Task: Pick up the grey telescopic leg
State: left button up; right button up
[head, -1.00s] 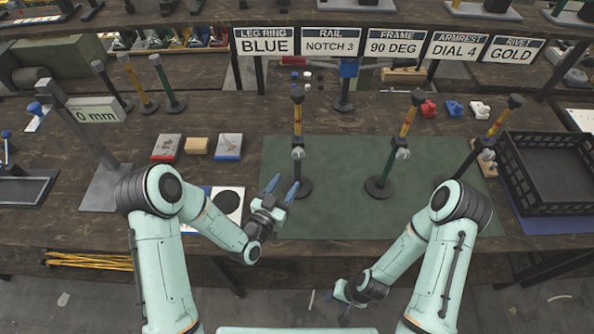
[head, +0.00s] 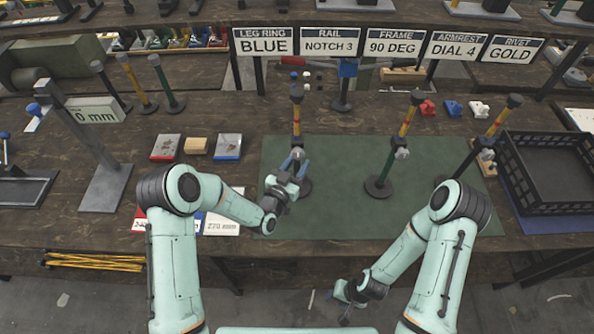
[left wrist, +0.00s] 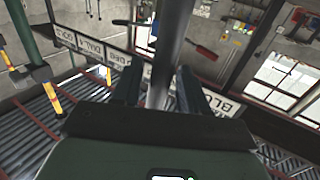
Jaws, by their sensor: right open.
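The grey telescopic leg (head: 296,140) stands upright on the left part of the green mat, with a yellow-and-red upper section, a grey collar and a round dark base. My left gripper (head: 298,166) is at its lower tube, just below the collar, and partly hides it. In the left wrist view the grey tube (left wrist: 168,60) runs between the two dark fingers (left wrist: 160,88), with a small gap showing on the left side; the fingers look open around it. My right gripper (head: 345,297) is open and empty, low in front of the table.
A black crate (head: 550,170) is at the right. A grey stand (head: 105,185) with a 0 mm display is at the left.

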pick_arm(q)
grip_shut()
jog(key=shift+r, duration=0.1)
jog(key=shift+r, duration=0.1)
